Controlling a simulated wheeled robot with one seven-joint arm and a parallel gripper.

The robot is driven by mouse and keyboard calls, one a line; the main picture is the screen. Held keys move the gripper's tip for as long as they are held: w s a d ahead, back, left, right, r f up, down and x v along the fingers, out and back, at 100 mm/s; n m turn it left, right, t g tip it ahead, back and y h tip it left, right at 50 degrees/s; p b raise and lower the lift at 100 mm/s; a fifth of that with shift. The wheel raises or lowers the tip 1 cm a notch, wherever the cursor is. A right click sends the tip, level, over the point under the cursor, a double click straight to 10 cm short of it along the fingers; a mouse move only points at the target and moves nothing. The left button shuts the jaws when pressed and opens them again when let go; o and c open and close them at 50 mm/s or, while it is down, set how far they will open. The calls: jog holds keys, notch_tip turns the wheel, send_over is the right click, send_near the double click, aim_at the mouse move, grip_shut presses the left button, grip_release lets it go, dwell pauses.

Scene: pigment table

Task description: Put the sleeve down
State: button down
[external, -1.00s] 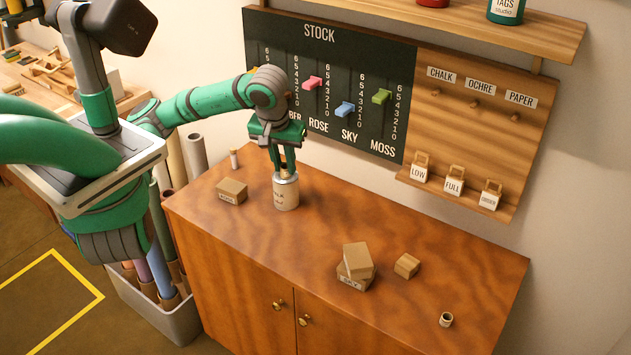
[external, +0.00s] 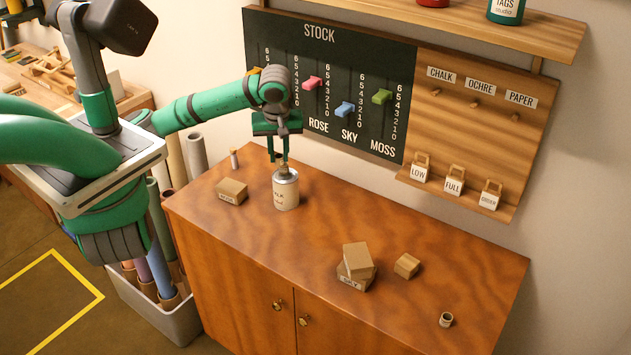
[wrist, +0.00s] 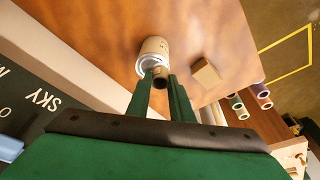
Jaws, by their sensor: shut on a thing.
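My gripper (external: 278,158) is shut on a small tan sleeve, whose dark open end (wrist: 160,77) shows between the fingertips in the wrist view. In the wrist view my gripper (wrist: 160,82) is close to the can (wrist: 154,47). In the external view the held sleeve is small and partly hidden by the fingers, just above the lid of the cream labelled can (external: 286,192). The can stands upright on the wooden cabinet top (external: 330,225). I cannot tell whether the sleeve touches the lid. Another small pale sleeve-like ring (external: 446,319) stands at the front right.
A cardboard box (external: 232,190) is left of the can, with a small pale bottle (external: 234,159) behind it. Stacked boxes (external: 357,262) and a small box (external: 407,265) stand to the right. The stock board (external: 330,75) is behind. The cabinet top between the can and stack is clear.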

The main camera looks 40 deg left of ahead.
jog(key=w+f, duration=0.2)
jog(key=f, duration=0.1)
jog(key=shift+w+a, duration=0.15)
jog(key=shift+w, duration=0.15)
jog(key=x, duration=0.3)
jog(key=shift+d+f, duration=0.1)
jog(key=shift+d, duration=0.15)
jog(key=shift+f, duration=0.45)
jog(key=c, duration=1.6)
grip_release()
jog(key=shift+f, duration=0.1)
jog(key=shift+o, duration=0.2)
jog(key=v, duration=1.2)
jog(key=shift+w, duration=0.1)
